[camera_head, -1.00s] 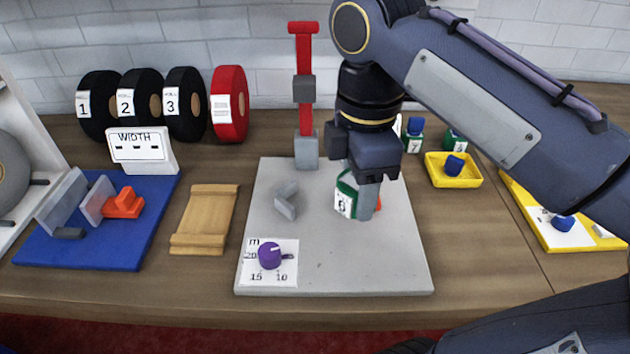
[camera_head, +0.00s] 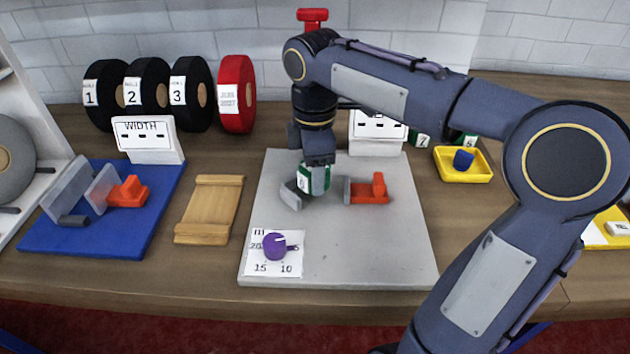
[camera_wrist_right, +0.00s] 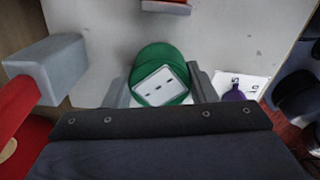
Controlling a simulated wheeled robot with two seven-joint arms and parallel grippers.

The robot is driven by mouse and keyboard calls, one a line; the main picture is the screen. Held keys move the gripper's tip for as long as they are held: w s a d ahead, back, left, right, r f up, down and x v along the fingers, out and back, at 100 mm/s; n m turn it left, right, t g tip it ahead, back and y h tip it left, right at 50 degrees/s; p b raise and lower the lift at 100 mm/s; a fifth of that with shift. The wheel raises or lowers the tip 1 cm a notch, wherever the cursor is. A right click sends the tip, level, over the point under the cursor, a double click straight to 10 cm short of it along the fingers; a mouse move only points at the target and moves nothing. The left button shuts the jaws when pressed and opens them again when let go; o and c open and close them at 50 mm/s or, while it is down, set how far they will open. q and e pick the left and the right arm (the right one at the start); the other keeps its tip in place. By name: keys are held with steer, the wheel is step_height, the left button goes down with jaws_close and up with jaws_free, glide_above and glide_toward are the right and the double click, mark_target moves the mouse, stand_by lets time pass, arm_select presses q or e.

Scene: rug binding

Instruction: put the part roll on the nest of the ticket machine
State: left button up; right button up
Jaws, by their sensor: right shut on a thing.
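The part roll, a green cylinder with a white label (camera_head: 316,181), is in my right gripper (camera_head: 314,172), which points down over the grey plate of the ticket machine (camera_head: 345,250). In the right wrist view the green roll (camera_wrist_right: 160,62) sits between the two grey fingers, its marked white face toward the camera. The grey angled nest (camera_head: 291,196) is on the plate, just left of the roll in the head view and partly covered by it. I cannot tell whether the roll touches the nest. My left gripper is out of view.
A red clamp block (camera_head: 369,190) stands right of the roll on the plate. A purple dial (camera_head: 275,246) is at the plate's front left. A wooden tray (camera_head: 209,210) and blue board (camera_head: 110,230) lie left. A yellow tray (camera_head: 463,176) is at right.

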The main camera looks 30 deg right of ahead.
steer(key=shift+f, duration=1.5)
steer(key=shift+f+b, duration=0.1)
steer(key=shift+b, duration=0.2)
steer(key=shift+f, duration=0.1)
steer(key=o, duration=1)
step_height(320, 180, up, 12)
steer(key=p, duration=0.3)
steer(key=shift+r, duration=0.25)
